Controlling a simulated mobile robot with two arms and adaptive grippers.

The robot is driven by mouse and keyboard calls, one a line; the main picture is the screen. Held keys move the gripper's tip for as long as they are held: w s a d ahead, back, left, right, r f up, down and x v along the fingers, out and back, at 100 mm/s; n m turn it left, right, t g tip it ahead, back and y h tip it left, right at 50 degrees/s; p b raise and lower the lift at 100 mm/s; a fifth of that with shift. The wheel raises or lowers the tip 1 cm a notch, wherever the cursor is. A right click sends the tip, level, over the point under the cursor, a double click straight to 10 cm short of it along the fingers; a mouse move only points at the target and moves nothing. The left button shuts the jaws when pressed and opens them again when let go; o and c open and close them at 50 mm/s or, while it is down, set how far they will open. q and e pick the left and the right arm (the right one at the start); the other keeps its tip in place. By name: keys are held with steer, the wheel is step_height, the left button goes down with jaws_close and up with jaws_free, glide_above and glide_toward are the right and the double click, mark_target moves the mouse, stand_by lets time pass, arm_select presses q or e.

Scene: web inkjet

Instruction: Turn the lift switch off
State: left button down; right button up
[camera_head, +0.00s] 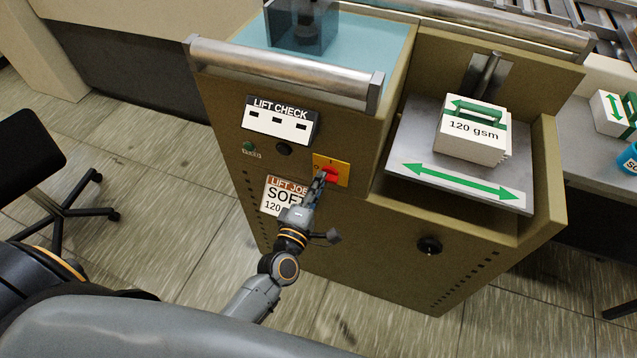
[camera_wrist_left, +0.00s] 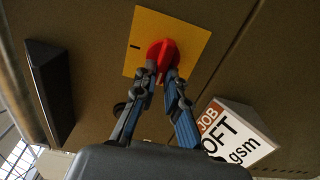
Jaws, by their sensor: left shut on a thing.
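The lift switch is a red rotary knob (camera_head: 329,174) on a yellow plate (camera_head: 344,167) on the front of the olive cabinet. The plate has a "I" mark above the knob and an "O" mark at its left. My left gripper (camera_head: 319,180) reaches up to the knob from below and covers part of it. In the left wrist view the fingertips (camera_wrist_left: 163,78) are at the lower part of the red knob (camera_wrist_left: 162,54), one on each side, shut on it. The knob's exact angle is hard to tell. My right gripper is not in view.
A "LIFT CHECK" box (camera_head: 281,120) is above left of the switch and a "LIFT JOB" card (camera_head: 272,195) is below left. A paper stack marked "120 gsm" (camera_head: 468,138) lies on the grey lift plate (camera_head: 415,150). A black chair (camera_head: 62,205) stands at left.

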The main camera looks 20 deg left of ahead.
arm_select(q)
steer(key=c, duration=1.4)
jaws_free()
steer(key=s, duration=1.2)
steer(key=shift+a, duration=0.25)
